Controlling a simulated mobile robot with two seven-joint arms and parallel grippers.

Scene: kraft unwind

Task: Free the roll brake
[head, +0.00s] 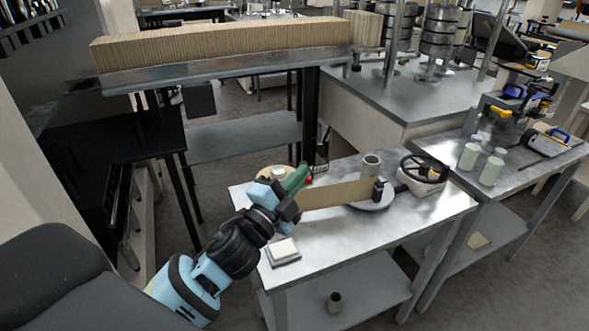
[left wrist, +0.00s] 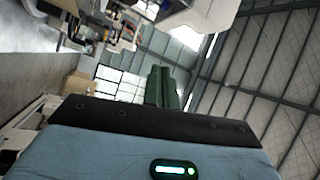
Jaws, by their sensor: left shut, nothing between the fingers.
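A steel-topped bench (head: 340,235) carries the unwind parts. A dark spoked handwheel (head: 424,168) sits on a pale housing at its right end; I cannot tell whether this is the roll brake. A brown paper strip (head: 335,194) runs from beside my left gripper to a black block (head: 378,190) over a round grey plate (head: 367,203). A small red knob (head: 309,180) shows just right of my fingertips; contact is unclear. My left gripper (head: 297,178) is shut and empty above the bench's left end. Its green fingers (left wrist: 161,86) are together in the left wrist view. My right gripper is out of view.
A grey-green cup (head: 371,164) stands behind the strip. A pale square pad (head: 283,251) lies at the front left, and a round tan piece (head: 272,172) lies behind my gripper. A side bench (head: 520,170) holds pale canisters (head: 469,156). The bench's front middle is clear.

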